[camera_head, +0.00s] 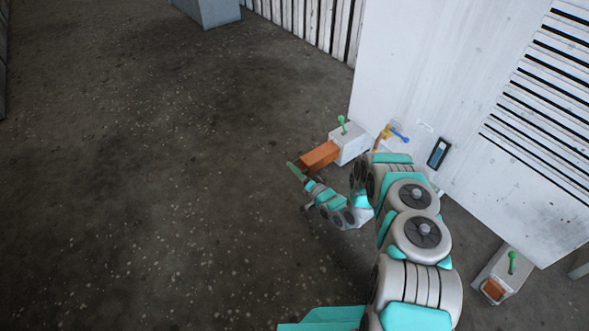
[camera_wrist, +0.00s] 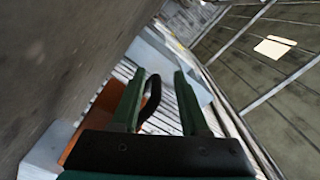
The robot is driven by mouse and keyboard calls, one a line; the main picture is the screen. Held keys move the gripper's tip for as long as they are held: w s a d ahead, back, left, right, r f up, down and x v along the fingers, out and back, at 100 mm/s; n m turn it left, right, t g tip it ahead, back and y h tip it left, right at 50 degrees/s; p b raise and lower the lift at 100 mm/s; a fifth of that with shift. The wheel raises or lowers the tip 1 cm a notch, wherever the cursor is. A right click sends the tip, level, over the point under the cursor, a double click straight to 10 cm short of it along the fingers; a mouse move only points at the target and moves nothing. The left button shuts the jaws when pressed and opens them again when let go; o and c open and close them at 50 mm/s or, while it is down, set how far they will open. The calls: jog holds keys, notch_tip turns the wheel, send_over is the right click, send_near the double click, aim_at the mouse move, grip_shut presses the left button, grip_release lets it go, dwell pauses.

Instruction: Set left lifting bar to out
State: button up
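The left lifting bar (camera_head: 318,157) is an orange block sticking well out of its white bracket (camera_head: 352,143) at the foot of the white housing. A green knob (camera_head: 342,124) stands upright on the bracket. My gripper (camera_head: 297,172) is at the bar's outer end. In the wrist view, the orange bar (camera_wrist: 97,122) is behind the left finger. A black loop handle (camera_wrist: 153,98) shows between the two green fingers, close to the left one. The fingers of my gripper (camera_wrist: 157,78) are spread apart, with a gap to the right of the handle.
The white housing (camera_head: 440,75) with a slatted vent fills the right. A second bracket (camera_head: 510,268) with a green knob and short orange end (camera_head: 493,289) is at lower right. A yellow-and-blue valve (camera_head: 395,133) is on the housing. Dark floor (camera_head: 150,170) to the left is clear.

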jog(key=v, duration=0.7)
jog(key=shift+s+d, duration=0.15)
jog(key=shift+s, duration=0.1)
dwell(0.3)
